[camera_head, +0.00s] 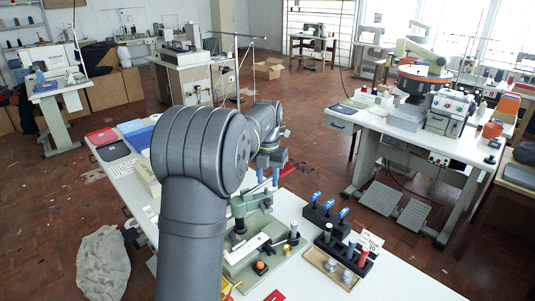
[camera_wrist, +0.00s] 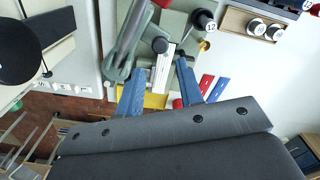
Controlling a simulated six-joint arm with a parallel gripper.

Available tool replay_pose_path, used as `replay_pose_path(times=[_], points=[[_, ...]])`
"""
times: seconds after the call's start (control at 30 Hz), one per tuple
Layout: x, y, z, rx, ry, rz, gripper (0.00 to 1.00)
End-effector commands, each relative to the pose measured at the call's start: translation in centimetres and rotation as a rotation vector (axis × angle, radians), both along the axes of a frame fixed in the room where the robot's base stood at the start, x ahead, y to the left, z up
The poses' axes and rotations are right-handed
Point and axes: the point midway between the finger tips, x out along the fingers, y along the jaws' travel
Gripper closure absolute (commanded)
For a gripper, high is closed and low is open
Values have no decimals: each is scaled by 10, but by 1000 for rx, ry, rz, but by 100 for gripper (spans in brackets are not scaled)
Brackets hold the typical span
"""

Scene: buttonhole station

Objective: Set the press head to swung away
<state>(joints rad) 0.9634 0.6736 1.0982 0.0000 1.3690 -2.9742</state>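The press is grey-green and stands on a pale green base plate (camera_head: 244,272) on the white table. Its press head (camera_head: 240,207) is a green arm with a rounded end, partly behind my arm. In the wrist view the press head (camera_wrist: 126,42) slants from the top down to the left, left of a white strip (camera_wrist: 163,68). I cannot tell its swing position for sure. My gripper (camera_head: 268,177) is above and behind the press with its blue fingers pointing down. In the wrist view my gripper (camera_wrist: 158,68) has its fingers apart, with nothing clearly held between them.
A black rack with blue-handled tools (camera_head: 326,214), a second black rack (camera_head: 345,256) and a wooden tray with silver pieces (camera_head: 330,268) stand right of the press. Red and blue flat pieces (camera_wrist: 212,88) lie near the fingers. The table's front right is clear.

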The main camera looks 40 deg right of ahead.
Motion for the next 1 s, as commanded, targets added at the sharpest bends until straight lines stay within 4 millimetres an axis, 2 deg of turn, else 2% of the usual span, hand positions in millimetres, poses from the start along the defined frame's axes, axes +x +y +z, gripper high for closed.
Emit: replay_pose_path(times=[0.03,0.2,0.4,0.6,0.83,0.87,1.0], points=[[0,0,14,-3,-3,0,66],[0,-1,54,-3,-3,0,66],[0,0,85,-2,-1,0,66],[0,0,96,0,0,0,66],[0,0,97,0,0,0,66],[0,0,97,0,0,0,70],[-5,-10,91,-30,-1,-16,97]])
